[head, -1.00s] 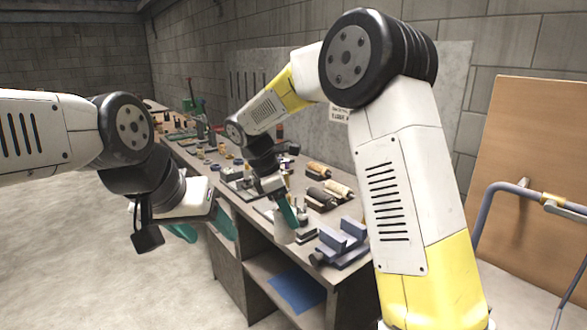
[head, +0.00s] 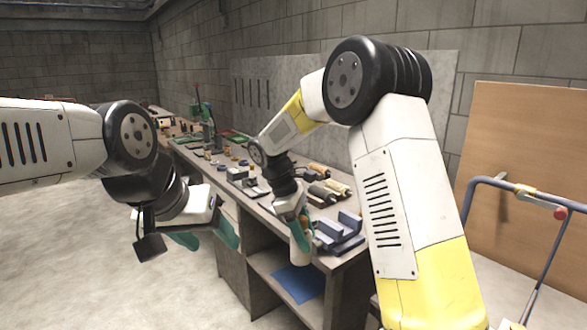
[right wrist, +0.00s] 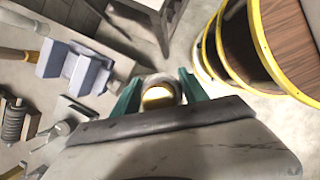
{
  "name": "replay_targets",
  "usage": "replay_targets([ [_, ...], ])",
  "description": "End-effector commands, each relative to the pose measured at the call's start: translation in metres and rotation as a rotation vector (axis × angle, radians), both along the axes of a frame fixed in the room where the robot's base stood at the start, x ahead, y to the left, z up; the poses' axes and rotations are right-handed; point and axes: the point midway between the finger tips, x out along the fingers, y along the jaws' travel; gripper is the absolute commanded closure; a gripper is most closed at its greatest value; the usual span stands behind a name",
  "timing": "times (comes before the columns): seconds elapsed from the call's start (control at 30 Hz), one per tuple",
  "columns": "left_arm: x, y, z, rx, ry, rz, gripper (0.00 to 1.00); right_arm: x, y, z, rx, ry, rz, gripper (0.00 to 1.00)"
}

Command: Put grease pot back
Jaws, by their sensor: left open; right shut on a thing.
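The grease pot is a small pale cylinder (head: 298,252) in the head view, at the bench's front edge. My right gripper (head: 302,236) is shut on the pot, with green fingers on either side of it. In the right wrist view the pot (right wrist: 158,94) shows an open round mouth with yellow inside, between the two fingers (right wrist: 160,92). Whether its base touches anything is hidden. My left gripper (head: 206,238) is open and empty, left of the bench over the floor.
The workbench (head: 270,207) runs away to the back left, crowded with tools and small parts. Blue-grey V-shaped blocks (head: 340,230) stand close right of the pot. A blue sheet (head: 299,283) lies on the lower shelf. A wooden board (head: 520,170) and tube-frame cart (head: 470,215) are at right.

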Motion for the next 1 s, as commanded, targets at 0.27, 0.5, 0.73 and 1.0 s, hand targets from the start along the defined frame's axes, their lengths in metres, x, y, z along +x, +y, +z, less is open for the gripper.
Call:
replay_targets([
  [0.27, 0.000, 0.000, 0.000, 0.000, 0.000, 0.000, 0.41, -0.008, -0.056, -0.059, -0.005, 0.005, -0.548, 1.00],
  [0.5, 0.000, 0.000, 0.000, 0.000, 0.000, 0.000, 0.41, -0.016, -0.108, -0.121, -0.005, 0.004, -1.132, 1.00],
  [0.73, 0.000, 0.000, 0.000, 0.000, 0.000, 0.000, 0.41, -0.019, -0.125, -0.142, 0.000, 0.001, -1.344, 1.00],
  [1.0, 0.000, 0.000, 0.000, 0.000, 0.000, 0.000, 0.41, -0.018, -0.125, -0.141, -0.001, 0.000, -1.337, 1.00],
])
